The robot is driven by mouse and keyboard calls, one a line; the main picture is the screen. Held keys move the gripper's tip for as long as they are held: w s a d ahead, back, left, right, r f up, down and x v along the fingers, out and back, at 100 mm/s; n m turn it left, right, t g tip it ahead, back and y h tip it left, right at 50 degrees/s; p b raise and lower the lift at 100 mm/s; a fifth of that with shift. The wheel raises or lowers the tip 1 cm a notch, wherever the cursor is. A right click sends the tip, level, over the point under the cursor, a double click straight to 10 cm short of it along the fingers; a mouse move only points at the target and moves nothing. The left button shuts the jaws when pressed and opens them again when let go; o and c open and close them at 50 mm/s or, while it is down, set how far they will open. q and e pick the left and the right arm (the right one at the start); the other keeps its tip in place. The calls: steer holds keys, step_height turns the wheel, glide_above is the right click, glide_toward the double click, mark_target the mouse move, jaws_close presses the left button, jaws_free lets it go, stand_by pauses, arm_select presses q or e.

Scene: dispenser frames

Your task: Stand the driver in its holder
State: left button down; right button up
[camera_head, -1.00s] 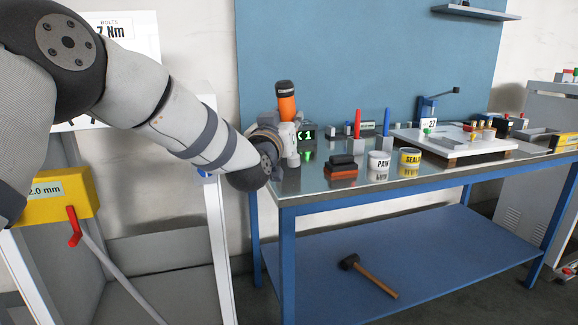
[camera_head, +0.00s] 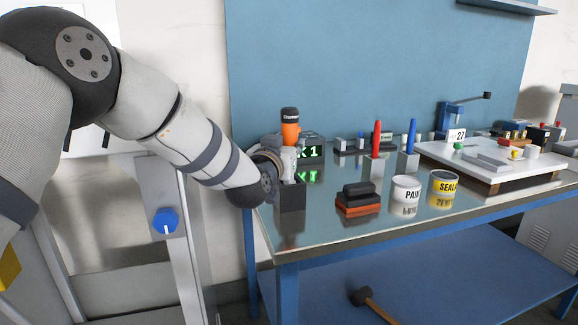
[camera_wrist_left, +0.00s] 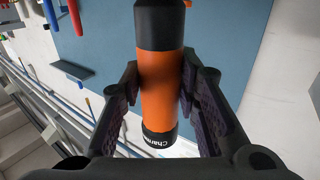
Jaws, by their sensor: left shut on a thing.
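The driver (camera_head: 291,132), an orange and black cylinder, stands about upright at the left end of the bench. My left gripper (camera_head: 287,154) is shut on it. In the left wrist view the driver's orange body (camera_wrist_left: 160,90) sits between the two dark finger pads. A dark square box (camera_head: 291,196), which looks like the holder, stands on the bench just below the gripper. The driver's lower end is hidden by my gripper, so I cannot tell whether it is inside the box. My right gripper is not in view.
A green-lit display (camera_head: 311,152) stands close behind the gripper. Stacked black and orange blocks (camera_head: 358,199), a PAIN-labelled can (camera_head: 406,191) and a yellow can (camera_head: 443,188) stand to the right. Red (camera_head: 376,138) and blue (camera_head: 411,135) upright pieces stand farther back.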

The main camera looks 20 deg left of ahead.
arm_select(q)
step_height(320, 180, down, 3)
steer(key=shift+f, duration=0.1)
steer(key=c, duration=1.2)
jaws_free()
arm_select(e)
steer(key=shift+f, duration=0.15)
arm_select(q)
steer(key=shift+s, duration=0.35)
steer(key=s+p, duration=0.1)
steer(key=s, duration=1)
steer(key=shift+s+p, duration=0.1)
steer(key=shift+p, duration=0.25)
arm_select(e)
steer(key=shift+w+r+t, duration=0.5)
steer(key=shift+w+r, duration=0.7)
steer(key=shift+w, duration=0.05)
arm_select(q)
steer(key=shift+f, duration=0.1)
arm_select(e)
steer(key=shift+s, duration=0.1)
